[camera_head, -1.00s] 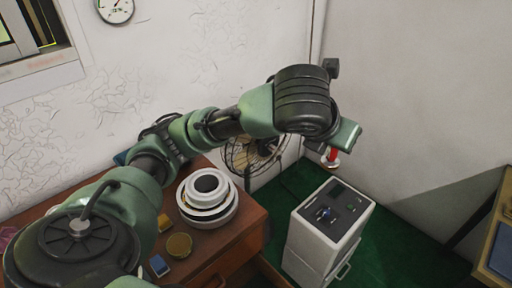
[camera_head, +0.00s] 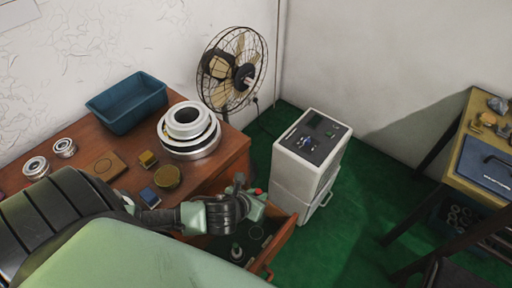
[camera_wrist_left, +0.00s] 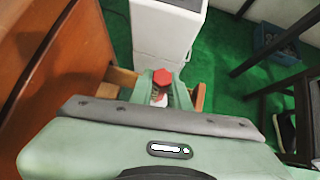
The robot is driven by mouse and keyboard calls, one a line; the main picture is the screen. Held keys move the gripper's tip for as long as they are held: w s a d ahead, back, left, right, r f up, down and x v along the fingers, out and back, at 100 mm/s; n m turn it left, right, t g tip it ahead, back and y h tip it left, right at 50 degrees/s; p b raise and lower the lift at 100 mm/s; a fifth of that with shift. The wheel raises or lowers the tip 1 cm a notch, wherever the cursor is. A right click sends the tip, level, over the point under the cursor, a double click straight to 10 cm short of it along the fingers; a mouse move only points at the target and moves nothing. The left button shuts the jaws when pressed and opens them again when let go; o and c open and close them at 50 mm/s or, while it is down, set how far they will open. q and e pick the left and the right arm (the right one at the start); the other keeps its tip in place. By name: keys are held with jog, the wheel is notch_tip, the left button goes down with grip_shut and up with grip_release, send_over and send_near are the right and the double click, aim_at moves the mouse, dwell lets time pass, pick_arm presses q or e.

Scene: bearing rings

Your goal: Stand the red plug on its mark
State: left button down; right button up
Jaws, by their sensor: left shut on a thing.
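My left gripper (camera_head: 257,200) is in front of the brown desk, over its open drawer (camera_head: 283,246). It is shut on the red plug (camera_wrist_left: 162,78), which shows between the fingers in the left wrist view. In the head view only a small red bit of the plug (camera_head: 258,191) shows. A ring outline (camera_head: 257,233) shows inside the drawer, and a dark circle is drawn on a brown board (camera_head: 103,165) on the desk; I cannot tell which is the plug's mark. My right gripper is not in view.
On the desk are a blue bin (camera_head: 127,104), stacked white rings (camera_head: 188,132), two small metal bearings, a round yellowish tin (camera_head: 167,177) and small blocks. A fan (camera_head: 232,70) and white cabinet (camera_head: 311,150) stand beyond. A small bottle (camera_head: 236,252) is in the drawer.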

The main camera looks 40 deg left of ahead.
pick_arm(q)
jog(key=f+b, duration=0.1)
jog(key=f, duration=0.6)
jog(key=f+b, duration=0.2)
jog(key=f, duration=0.4)
jog(key=s+f+b, duration=0.1)
jog(key=f+b, duration=0.1)
jog(key=f, duration=0.5)
jog(key=shift+f, duration=0.4)
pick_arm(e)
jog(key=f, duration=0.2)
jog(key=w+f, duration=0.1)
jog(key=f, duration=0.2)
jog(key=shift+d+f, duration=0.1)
pick_arm(q)
jog(key=shift+f, duration=0.2)
jog(key=c, duration=1.3)
grip_release()
jog(key=shift+c, duration=0.2)
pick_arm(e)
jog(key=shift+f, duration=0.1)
pick_arm(q)
jog(key=shift+r, duration=0.1)
